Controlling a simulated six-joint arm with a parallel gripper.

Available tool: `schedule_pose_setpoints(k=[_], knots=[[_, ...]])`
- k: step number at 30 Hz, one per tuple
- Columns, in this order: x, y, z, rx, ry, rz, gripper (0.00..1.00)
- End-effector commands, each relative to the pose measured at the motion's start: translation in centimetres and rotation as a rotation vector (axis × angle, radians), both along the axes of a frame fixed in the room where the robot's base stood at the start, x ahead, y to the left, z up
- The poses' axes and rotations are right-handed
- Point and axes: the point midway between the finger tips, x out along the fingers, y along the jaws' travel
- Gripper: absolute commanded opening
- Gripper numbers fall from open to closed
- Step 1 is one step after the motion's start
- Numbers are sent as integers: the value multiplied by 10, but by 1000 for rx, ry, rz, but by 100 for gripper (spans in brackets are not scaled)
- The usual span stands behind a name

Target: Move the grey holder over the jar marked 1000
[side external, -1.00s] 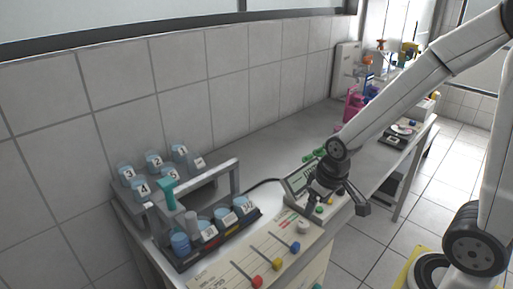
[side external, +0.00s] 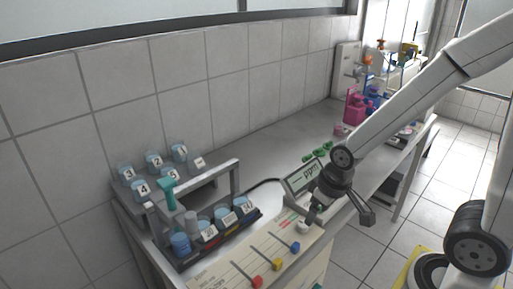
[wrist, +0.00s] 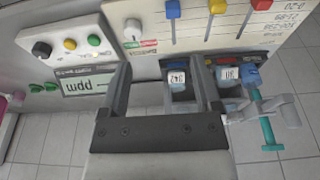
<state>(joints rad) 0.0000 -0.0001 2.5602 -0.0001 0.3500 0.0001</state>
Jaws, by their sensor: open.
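A grey holder (side external: 191,220) with a teal handle (side external: 167,192) stands at the jar rack in the side view. In the wrist view the pale grey holder (wrist: 284,109) and its teal handle (wrist: 268,134) show at the right. A front row of blue-filled jars (side external: 222,217) sits in a dark tray; their labels are too small to read surely, so I cannot tell which is marked 1000. My gripper (side external: 342,214) is open and empty, above the right end of the control panel, apart from the holder. Its spread fingers also show in the wrist view (wrist: 166,88).
A grey frame (side external: 236,180) rises over the tray, with numbered jars (side external: 155,162) behind it. The panel has coloured sliders (side external: 278,264), a white knob (side external: 303,227) and a ppm display (side external: 302,176). Pink bottles (side external: 354,105) stand far back.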

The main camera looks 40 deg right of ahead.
Motion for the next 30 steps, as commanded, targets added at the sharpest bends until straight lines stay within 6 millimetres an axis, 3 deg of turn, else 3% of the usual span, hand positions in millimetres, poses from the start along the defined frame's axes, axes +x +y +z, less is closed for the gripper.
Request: schedule_pose_setpoints(k=[9,11,17,23,30], knots=[[0,0,0,0,0,0,81],[0,0,0,0,0,0,72],[8,4,3,-2,4,22,72],[35,20,12,-10,27,102,72],[83,61,32,-26,75,267,72]])
